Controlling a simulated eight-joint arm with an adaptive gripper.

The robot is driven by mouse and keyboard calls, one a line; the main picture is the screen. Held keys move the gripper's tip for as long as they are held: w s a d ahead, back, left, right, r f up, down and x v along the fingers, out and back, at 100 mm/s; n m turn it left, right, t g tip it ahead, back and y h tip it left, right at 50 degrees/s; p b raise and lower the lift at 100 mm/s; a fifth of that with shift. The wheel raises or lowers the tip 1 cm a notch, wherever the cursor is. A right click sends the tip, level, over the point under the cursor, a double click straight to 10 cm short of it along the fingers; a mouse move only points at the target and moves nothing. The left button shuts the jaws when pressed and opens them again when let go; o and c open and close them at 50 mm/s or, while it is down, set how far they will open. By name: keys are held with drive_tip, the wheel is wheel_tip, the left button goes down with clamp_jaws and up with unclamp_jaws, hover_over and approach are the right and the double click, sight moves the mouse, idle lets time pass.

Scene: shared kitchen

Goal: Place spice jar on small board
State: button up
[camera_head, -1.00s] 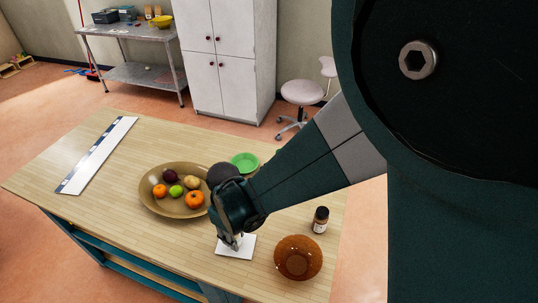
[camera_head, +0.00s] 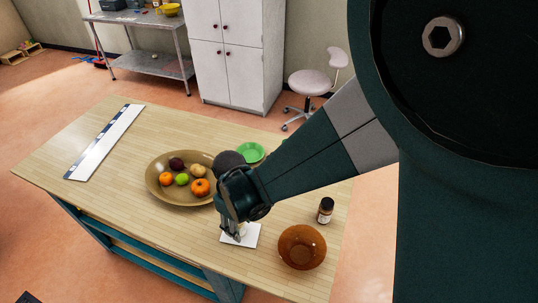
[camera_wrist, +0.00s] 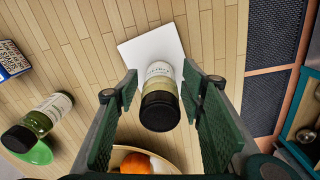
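The spice jar (camera_wrist: 160,100) has a black lid and a pale label and stands upright on the small white board (camera_wrist: 150,48) in the wrist view. My gripper (camera_wrist: 159,82) has its fingers on either side of the jar, with a visible gap to the jar on each side, so it is open around it. In the head view my gripper (camera_head: 231,232) is over the board (camera_head: 251,236), and the jar is mostly hidden by it.
A bowl of fruit (camera_head: 158,193) stands left of my gripper, with a green bowl (camera_head: 250,152) behind. A dark bottle (camera_head: 325,210) and a brown bowl (camera_head: 302,247) are to the right. A white and blue strip (camera_head: 105,143) lies far left.

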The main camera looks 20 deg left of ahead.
drive_tip(key=shift+r, duration=6)
drive_tip(key=shift+w+d+r, duration=0.25)
drive_tip(key=shift+d, duration=0.15)
drive_tip(key=w+d+r+m+t+y, duration=0.1)
drive_tip(key=w+d+r+m, duration=0.2)
drive_tip(key=d, duration=0.5)
drive_tip(key=w+d+r+m+t, duration=0.15)
drive_tip(key=d+r, duration=0.25)
drive_tip(key=d, duration=0.4)
drive_tip(key=w+d+r+m+t+y, duration=0.1)
drive_tip(key=w+d+r+m, duration=0.25)
drive_tip(key=d, duration=0.55)
drive_tip(key=s+d+r+m+t, duration=0.1)
drive_tip(key=s+d+m, duration=0.1)
drive_tip(key=d, duration=0.6)
drive_tip(key=s+d+r+m+t+h, duration=0.1)
drive_tip(key=d+r+m, duration=0.1)
drive_tip(key=d, duration=0.5)
drive_tip(key=s+d+r+m+t+h, duration=0.1)
drive_tip(key=s+d+m, duration=0.1)
drive_tip(key=d, duration=0.6)
drive_tip(key=shift+s+d+r+m+t, duration=0.2)
drive_tip(key=shift+s+d+m+t, duration=0.15)
drive_tip(key=shift+m, duration=0.35)
